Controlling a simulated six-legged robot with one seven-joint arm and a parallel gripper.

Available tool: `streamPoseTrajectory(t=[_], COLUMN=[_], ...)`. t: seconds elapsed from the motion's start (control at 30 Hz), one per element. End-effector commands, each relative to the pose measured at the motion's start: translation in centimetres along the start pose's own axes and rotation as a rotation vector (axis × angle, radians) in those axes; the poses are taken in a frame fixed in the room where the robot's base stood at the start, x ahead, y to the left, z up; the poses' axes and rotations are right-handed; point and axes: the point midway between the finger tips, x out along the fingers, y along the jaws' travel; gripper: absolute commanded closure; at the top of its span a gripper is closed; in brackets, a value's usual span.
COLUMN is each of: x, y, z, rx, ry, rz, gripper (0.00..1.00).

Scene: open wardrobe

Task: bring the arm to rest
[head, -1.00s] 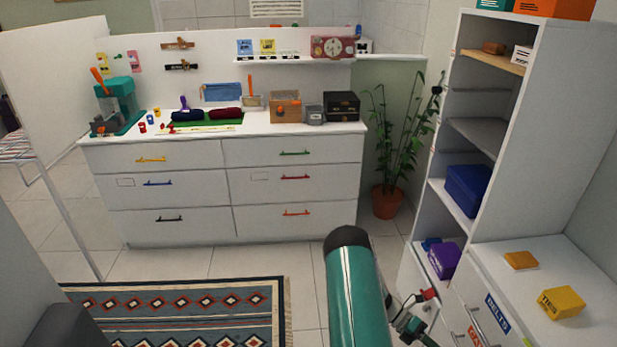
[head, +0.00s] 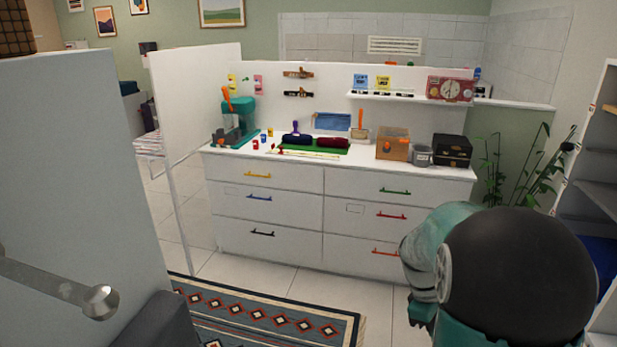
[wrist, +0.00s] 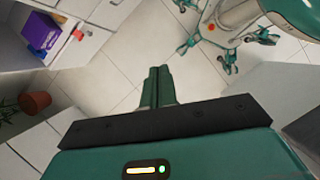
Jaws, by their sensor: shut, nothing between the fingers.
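My gripper (wrist: 158,86) shows in the wrist view, its two teal fingers pressed together with nothing between them. It points over bare white floor tiles and touches nothing that I can see. In the head view my arm fills the lower right, a large black round cap and teal links close to the camera. The gripper itself cannot be made out there.
A white dresser (head: 270,232) with several drawers stands ahead, beyond a patterned rug (head: 275,320). A grey panel (head: 75,180) is close on the left. The wrist view shows a purple box (wrist: 40,32) and a plant pot (wrist: 36,102).

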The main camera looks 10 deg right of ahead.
Motion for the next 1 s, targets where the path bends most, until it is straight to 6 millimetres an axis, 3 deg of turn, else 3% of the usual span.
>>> streamPoseTrajectory(t=[0.03,0.2,0.5,0.8,1.0], x=[-1.8,-6.5,-12.8,-16.4,-17.1], y=[-1.2,-5.1,-12.8,-20.4,-23.1], z=[-0.2,-0.7,-0.4,1.1,1.8], rx=[0.035,0.161,0.362,0.533,0.594], ry=[0.049,0.202,0.48,0.752,0.851], rz=[0.025,0.075,0.104,0.059,0.023], gripper=[1.0,1.0,1.0,1.0,1.0])
